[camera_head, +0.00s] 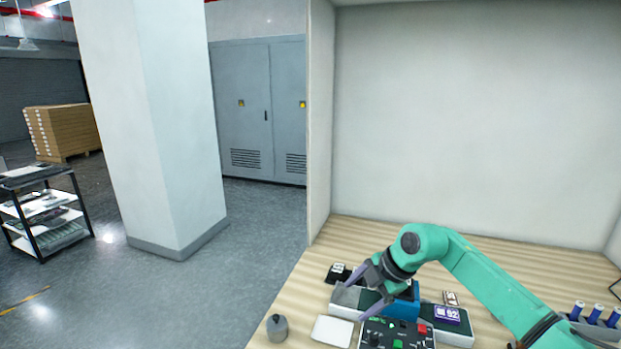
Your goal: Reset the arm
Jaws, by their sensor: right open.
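My right arm (480,275), teal, comes in from the lower right and bends down over the wooden table (300,290). My right gripper (355,300) is open, with its two purple-grey fingers apart and nothing visible between them. It is above the left part of a white and blue machine (400,307). Part of the machine is hidden by the gripper and arm. My left gripper is not in view.
A black control box (398,335) with buttons, a purple display (447,314), a white plate (332,331) and a grey knobbed weight (277,327) stand nearby. Blue cylinders (595,313) stand at the right. A wall closes the table's back.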

